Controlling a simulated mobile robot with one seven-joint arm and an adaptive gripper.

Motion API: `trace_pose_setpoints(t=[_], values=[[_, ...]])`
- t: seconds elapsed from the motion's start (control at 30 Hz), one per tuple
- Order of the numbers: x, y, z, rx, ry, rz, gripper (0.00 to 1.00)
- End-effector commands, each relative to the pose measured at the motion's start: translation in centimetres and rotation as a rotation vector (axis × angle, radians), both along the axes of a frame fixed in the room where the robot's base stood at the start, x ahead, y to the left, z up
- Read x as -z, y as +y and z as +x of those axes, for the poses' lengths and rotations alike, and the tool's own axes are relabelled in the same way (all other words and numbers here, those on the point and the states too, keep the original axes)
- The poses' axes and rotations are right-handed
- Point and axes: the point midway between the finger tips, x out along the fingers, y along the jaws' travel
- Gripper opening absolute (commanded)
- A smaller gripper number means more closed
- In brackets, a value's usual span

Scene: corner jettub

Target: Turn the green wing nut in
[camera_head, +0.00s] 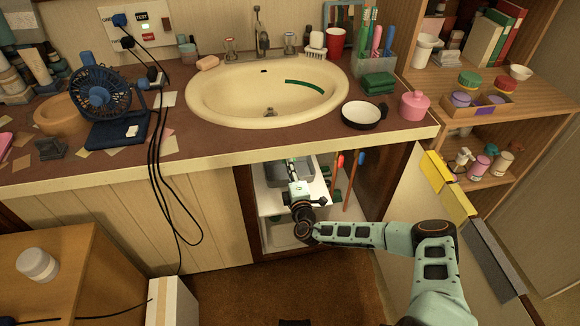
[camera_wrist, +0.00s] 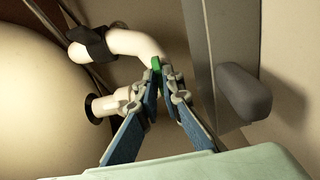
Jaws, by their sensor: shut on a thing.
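The green wing nut (camera_wrist: 156,64) shows in the wrist view as a small green piece at the fingertips of my gripper (camera_wrist: 161,76). The two fingers meet on it, one on each side, so most of it is hidden. A white curved pipe (camera_wrist: 130,42) lies just behind and left of it. In the head view my arm reaches into the open cabinet under the sink, and the wing nut and fingertips cannot be made out there.
A second white pipe stub (camera_wrist: 108,104) sits left of the fingers. A grey block (camera_wrist: 244,92) stands close on the right. The cabinet shelf (camera_head: 275,203) and the open door (camera_head: 400,205) flank my arm. The sink basin (camera_head: 225,100) is above.

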Motion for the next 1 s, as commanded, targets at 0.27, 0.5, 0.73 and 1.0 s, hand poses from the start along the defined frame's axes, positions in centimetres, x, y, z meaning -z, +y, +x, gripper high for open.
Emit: trace_pose_setpoints(t=[0.27,0.5,0.73,1.0], values=[[0.32,0.23,-0.32,-0.005,0.012,0.020,0.00],[0.33,0.25,-0.33,-0.005,0.012,0.019,0.00],[0.21,0.15,-0.20,-0.003,0.009,0.018,0.25],[0.11,0.00,-0.30,-0.002,0.007,0.018,0.25]])
